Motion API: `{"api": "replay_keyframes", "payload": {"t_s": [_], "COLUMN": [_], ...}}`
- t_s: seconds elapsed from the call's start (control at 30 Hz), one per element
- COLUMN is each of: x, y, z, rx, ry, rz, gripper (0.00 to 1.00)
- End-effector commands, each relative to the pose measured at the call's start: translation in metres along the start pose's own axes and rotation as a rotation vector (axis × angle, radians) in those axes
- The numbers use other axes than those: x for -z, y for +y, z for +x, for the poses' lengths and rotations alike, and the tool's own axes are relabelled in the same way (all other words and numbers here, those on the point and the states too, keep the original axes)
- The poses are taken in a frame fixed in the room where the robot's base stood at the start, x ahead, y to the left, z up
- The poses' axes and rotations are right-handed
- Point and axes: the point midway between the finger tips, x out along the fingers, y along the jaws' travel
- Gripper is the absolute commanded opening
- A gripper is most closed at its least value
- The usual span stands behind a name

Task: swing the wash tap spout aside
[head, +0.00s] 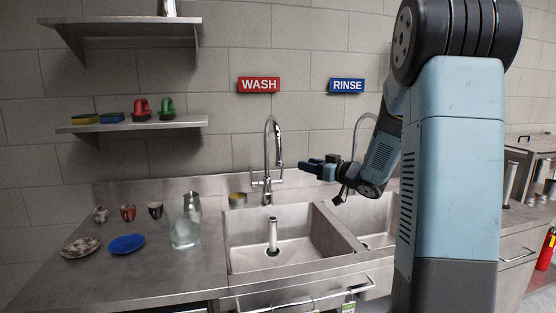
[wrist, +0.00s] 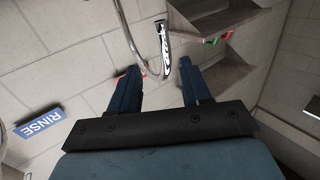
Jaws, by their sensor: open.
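The wash tap (head: 267,165) is a chrome gooseneck under the red WASH sign (head: 259,85). It stands behind the left sink basin (head: 240,240), and its spout (head: 279,150) curves over toward that basin. My gripper (head: 305,166) is open, with its fingers pointing left at the tap, just to the right of the spout and apart from it. In the wrist view my gripper (wrist: 154,88) shows two dark blue fingers with a gap between them. A curved chrome spout (wrist: 161,45) lies beyond the fingertips, and nothing is between the fingers.
The rinse tap (head: 362,125) is partly hidden by my arm, under the blue RINSE sign (head: 347,86). A standpipe (head: 273,233) rises in the left basin. A glass jug (head: 185,228), plates and cups stand on the left counter. A shelf (head: 135,125) holds sponges and scrubbers.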

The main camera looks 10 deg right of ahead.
Motion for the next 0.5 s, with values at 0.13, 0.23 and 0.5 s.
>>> {"api": "replay_keyframes", "payload": {"t_s": [0.13, 0.23, 0.5], "x": [-0.003, -0.003, -0.002], "y": [-0.001, -0.001, -0.003], "z": [0.003, 0.012, 0.057], "rx": [0.028, 0.03, 0.03], "ry": [0.012, 0.012, 0.011], "rz": [0.011, 0.012, 0.012], "gripper": [0.47, 0.47, 0.47]}}
